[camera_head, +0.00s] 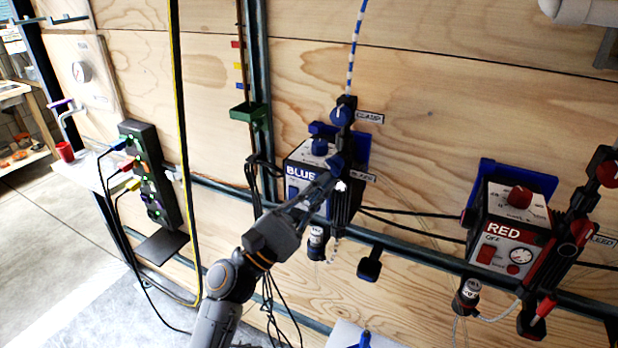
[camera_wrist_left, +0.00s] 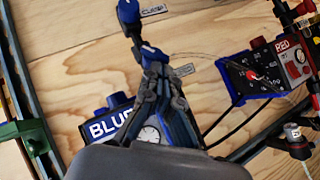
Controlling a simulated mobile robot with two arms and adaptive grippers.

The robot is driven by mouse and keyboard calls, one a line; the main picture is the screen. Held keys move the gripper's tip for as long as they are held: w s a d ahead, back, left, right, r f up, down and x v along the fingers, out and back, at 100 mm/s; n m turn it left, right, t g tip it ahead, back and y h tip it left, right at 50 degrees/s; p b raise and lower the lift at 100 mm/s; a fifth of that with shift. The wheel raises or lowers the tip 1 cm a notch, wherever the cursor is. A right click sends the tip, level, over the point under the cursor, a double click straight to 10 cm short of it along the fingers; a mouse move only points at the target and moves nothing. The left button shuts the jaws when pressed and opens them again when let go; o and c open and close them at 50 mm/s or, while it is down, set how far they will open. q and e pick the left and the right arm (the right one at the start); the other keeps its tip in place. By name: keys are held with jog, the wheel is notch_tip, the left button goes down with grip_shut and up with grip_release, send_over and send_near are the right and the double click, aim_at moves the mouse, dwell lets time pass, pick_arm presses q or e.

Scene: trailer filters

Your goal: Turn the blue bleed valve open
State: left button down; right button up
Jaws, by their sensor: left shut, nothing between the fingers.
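The blue bleed valve (camera_head: 335,161) is a small dark-blue handle beside the bleed label (camera_head: 363,174), on the black column of the blue filter unit (camera_head: 302,171). It also shows in the left wrist view (camera_wrist_left: 150,52), just above the fingertips. My left gripper (camera_head: 334,182) is shut and empty, its tips at or very close to the valve's lower side. In the left wrist view my left gripper (camera_wrist_left: 155,72) points up at the handle; I cannot tell whether they touch. The fingers hide part of the column. My right gripper is not in view.
A blue clamp knob (camera_head: 340,114) sits above the valve, with a striped blue hose rising from it. The red filter unit (camera_head: 508,228) hangs to the right on the plywood wall. A green tray (camera_head: 248,112) and a black power strip (camera_head: 150,175) are left.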

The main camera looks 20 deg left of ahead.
pick_arm(q)
jog(key=shift+d+f+n+t+y+b, duration=0.1)
jog(key=shift+d+n+t+y+b, duration=0.1)
jog(key=shift+n+t+y+b, duration=0.7)
jog(key=shift+n, duration=0.6)
jog(key=shift+d+n+t+y+b, duration=0.15)
jog(key=shift+n+t+y+b, duration=0.4)
jog(key=shift+n, duration=0.25)
jog(key=shift+d+n+y, duration=0.1)
jog(key=shift+n+y, duration=0.35)
jog(key=shift+n, duration=0.05)
jog(key=shift+b, duration=0.3)
jog(key=shift+d+b, duration=0.3)
jog(key=shift+b, duration=0.25)
jog(key=shift+d+b, duration=0.45)
jog(key=shift+b, duration=0.15)
